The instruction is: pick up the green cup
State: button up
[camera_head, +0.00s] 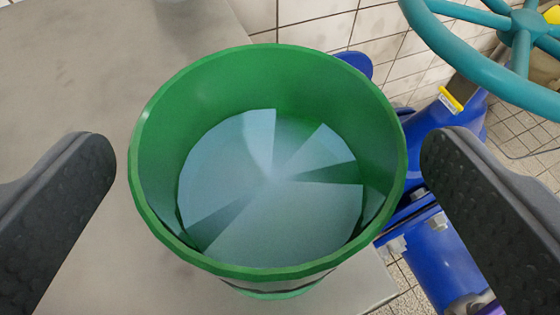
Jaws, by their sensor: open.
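The green cup (150,215) stands upright in the middle of the view, seen from above into its open top. Its inside bottom shows a pale blue-grey surface with darker wedges; I cannot tell if this is liquid. The cup is on a grey flat surface (90,90), close to its right edge. My gripper (268,170) is open, with one dark finger to the left of the cup and one to the right. There is a visible gap between the cup's rim and each finger. The cup's lower side is mostly hidden below its rim.
Blue pipework (440,255) with bolted flanges lies right of the surface, partly behind the right finger. A teal handwheel (480,55) is at the upper right. A white tiled wall (330,25) is behind. The grey surface left of the cup is clear.

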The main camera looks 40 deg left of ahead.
aim_at(273, 95)
jog(key=shift+b+x, duration=0.3)
jog(key=shift+x, duration=1.2)
jog(key=shift+r, duration=0.1)
jog(key=c, duration=1.8)
jog(key=shift+o, duration=0.2)
jog(key=shift+w+r, duration=0.1)
jog(key=shift+r, duration=0.05)
